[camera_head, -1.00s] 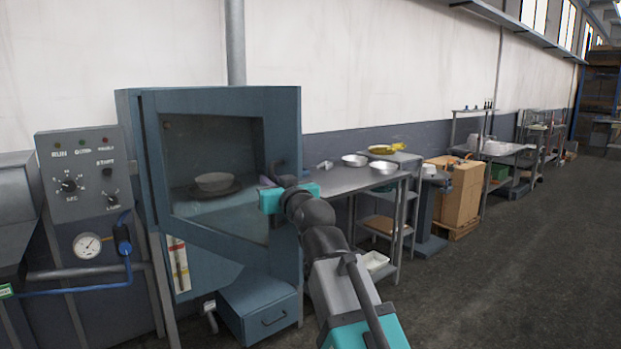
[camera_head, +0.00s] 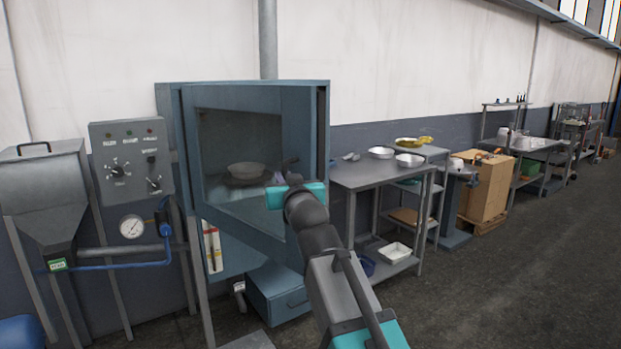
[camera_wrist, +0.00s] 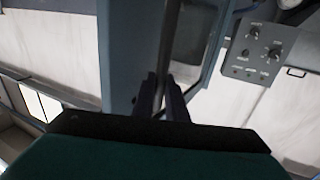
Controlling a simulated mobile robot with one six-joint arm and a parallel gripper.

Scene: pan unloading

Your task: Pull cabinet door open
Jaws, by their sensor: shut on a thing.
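The cabinet door (camera_head: 255,98) is a blue-grey frame around a large window, in the middle left of the head view. It stands partly swung out, and its right edge shows its thickness. My gripper (camera_head: 290,180) is at the right side of the door frame, shut on the dark door handle (camera_head: 291,160). In the wrist view the two dark fingers (camera_wrist: 160,95) close on the handle bar (camera_wrist: 168,55), with the door frame (camera_wrist: 125,50) beside it. A pan (camera_head: 246,170) shows inside the cabinet behind the window.
A control panel (camera_head: 131,164) and a grey hopper (camera_head: 45,195) stand left of the cabinet. A blue drawer box (camera_head: 280,292) sits below the door. A metal table (camera_head: 372,176) with bowls stands to the right. The floor at the right (camera_head: 530,260) is clear.

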